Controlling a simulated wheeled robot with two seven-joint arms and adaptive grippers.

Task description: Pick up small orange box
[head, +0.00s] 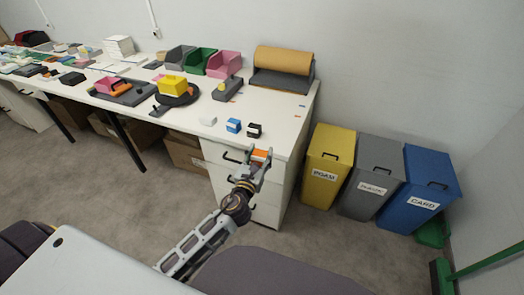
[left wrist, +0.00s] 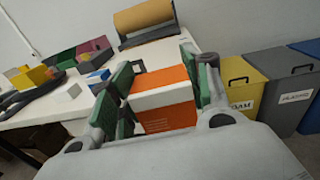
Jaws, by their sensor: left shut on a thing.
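The small orange box (head: 260,155) is orange with a white band, seen clearly in the left wrist view (left wrist: 163,98). My left gripper (head: 258,163) is shut on it, with one green-padded finger on each side of the box in the left wrist view (left wrist: 165,95). In the head view the box is at the front right edge of the white table (head: 285,112), in front of the drawers; I cannot tell whether it still touches the tabletop. Part of the box is hidden by the fingers. My right gripper is not in view.
A blue box (head: 233,125), a black box (head: 254,130) and a white block (head: 208,121) stand on the table nearby. A brown paper roll (head: 283,60) lies at the back. Yellow (head: 327,165), grey (head: 370,178) and blue (head: 418,190) bins stand right of the table.

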